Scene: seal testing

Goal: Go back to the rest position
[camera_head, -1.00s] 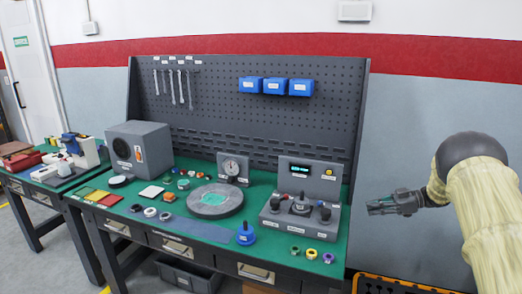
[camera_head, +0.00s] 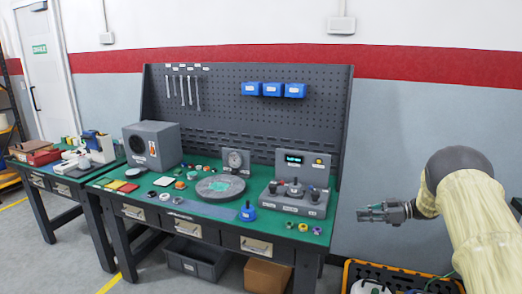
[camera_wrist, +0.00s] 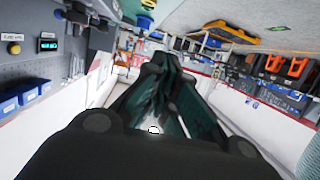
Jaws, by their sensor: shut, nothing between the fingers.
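My gripper (camera_head: 372,213) is at the right in the head view, shut and empty, held out in the air to the right of the workbench (camera_head: 335,190) and pointing left. Its dark closed fingers (camera_wrist: 155,100) fill the middle of the wrist view, with nothing between them. My arm comes down from it at the right edge of the head view.
The green-topped bench holds a grey round plate (camera_head: 220,187), a control box (camera_head: 294,197), a blue-based tool (camera_head: 247,212) and a grey speaker-like box (camera_head: 152,146). A yellow-edged crate (camera_head: 400,275) stands on the floor below my gripper. A second bench (camera_head: 60,180) is at the left.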

